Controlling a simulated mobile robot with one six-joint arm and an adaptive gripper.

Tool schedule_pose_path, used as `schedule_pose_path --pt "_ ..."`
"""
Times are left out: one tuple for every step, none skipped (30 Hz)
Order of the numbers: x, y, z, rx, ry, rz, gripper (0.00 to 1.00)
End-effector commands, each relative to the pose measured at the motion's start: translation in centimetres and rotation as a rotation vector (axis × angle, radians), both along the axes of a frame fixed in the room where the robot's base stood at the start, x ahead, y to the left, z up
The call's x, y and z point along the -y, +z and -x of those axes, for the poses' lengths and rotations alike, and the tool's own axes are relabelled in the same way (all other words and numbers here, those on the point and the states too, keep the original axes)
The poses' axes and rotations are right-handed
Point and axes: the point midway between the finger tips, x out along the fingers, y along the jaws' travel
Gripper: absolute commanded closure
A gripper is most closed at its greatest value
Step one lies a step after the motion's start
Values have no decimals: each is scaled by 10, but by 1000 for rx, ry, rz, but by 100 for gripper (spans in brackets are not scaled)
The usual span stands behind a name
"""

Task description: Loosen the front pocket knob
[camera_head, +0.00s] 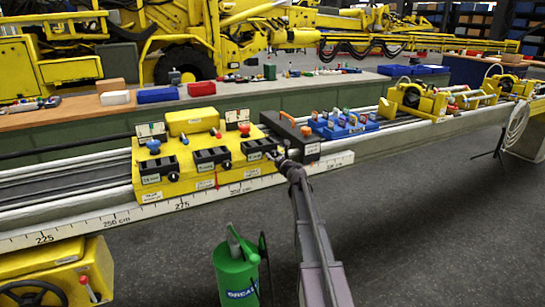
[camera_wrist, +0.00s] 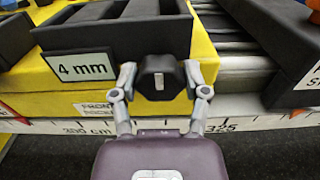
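The front pocket knob (camera_wrist: 161,80) is black and faceted, with a pale mark on its face, in the middle of the wrist view. It stands at the right end of a black tray (camera_wrist: 115,35) labelled "4 mm", above a partly hidden label that begins "FRONT". My gripper (camera_wrist: 161,76) has one fingertip on each side of the knob, and both appear to touch it. In the head view my gripper (camera_head: 279,158) is at the right front corner of the yellow block (camera_head: 205,180). The knob is too small to make out there.
A ruled white rail (camera_head: 110,222) runs along the front below the block. A black case (camera_head: 290,138) and a blue rack (camera_head: 343,125) stand to the right. A green canister (camera_head: 236,275) stands on the floor near my arm. The floor at right is open.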

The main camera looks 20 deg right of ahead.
Motion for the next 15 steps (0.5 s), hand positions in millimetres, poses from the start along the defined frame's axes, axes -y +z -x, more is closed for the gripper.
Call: schedule_pose_path --pt "0 0 -1 0 0 0 88" --pt "0 0 -1 0 0 -1 88" --pt "0 0 -1 0 0 -1 88" --pt "-10 0 0 0 3 -1 88" --pt "-7 0 -1 0 2 0 88" --pt "-5 0 -1 0 3 1 88" --pt "-4 0 -1 0 4 2 88" --pt "-3 0 -1 0 4 4 88" --pt "-3 0 -1 0 4 8 88" --pt "-2 0 -1 0 4 12 88" --pt "-2 0 -1 1 4 16 88" --pt "-2 0 -1 1 4 24 88" --pt "-1 0 -1 1 4 31 88" --pt "-1 0 -1 1 4 40 88" --pt "-1 0 -1 2 3 53 88"
